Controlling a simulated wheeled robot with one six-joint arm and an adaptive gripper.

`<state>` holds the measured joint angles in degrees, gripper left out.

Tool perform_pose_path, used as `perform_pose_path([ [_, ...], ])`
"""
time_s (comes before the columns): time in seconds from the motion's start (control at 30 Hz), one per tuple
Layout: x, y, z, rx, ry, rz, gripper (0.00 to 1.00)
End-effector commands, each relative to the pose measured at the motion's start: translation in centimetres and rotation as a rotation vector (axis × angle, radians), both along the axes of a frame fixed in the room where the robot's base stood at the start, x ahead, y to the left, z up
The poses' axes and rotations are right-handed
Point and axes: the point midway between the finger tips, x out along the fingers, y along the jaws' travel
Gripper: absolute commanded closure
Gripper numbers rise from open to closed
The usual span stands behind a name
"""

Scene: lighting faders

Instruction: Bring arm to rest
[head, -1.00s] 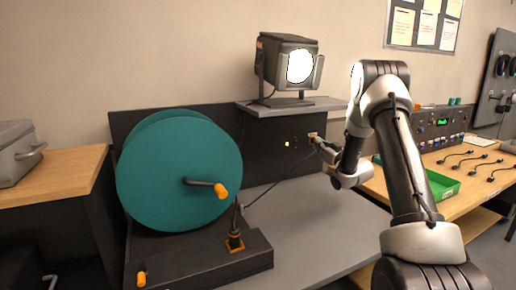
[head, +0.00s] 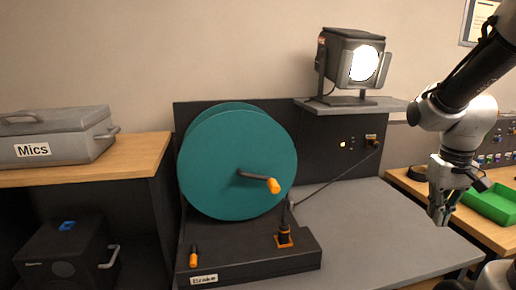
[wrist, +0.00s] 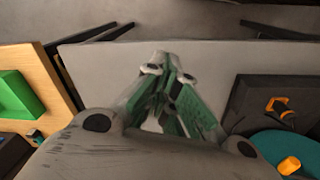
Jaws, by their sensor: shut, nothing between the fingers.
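My gripper (head: 438,216) hangs downward at the right of the head view, above the right end of the grey bench top (head: 355,222). Its fingers are closed together with nothing between them. In the wrist view the gripper (wrist: 166,66) points over the grey bench surface, clear of other things. My arm is bent, with its upper link rising out of the picture at the top right. A black cable plug sits in the panel socket (head: 372,138), apart from my gripper.
A teal cable reel (head: 225,165) with an orange-tipped crank stands on the bench's left. A lit lamp (head: 352,62) sits on a shelf behind. A green tray (head: 490,203) is on the wooden table at right. A grey Mics case (head: 50,140) is at left.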

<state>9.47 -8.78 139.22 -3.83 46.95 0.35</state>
Motion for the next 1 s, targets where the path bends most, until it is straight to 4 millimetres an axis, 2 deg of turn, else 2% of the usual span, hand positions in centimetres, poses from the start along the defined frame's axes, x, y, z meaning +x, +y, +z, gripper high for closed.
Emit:
perform_pose_path([
  [0.03,-2.2,1.2,1.5,0.011,-0.008,0.009,1.00],
  [0.1,-4.8,2.6,3.0,0.026,-0.023,0.021,1.00],
  [0.23,-7.4,4.4,5.3,0.039,-0.127,0.056,1.00],
  [0.5,-8.5,5.8,8.9,0.031,-0.322,0.119,1.00],
  [1.0,-8.4,6.1,9.2,0.032,-0.333,0.133,1.00],
])
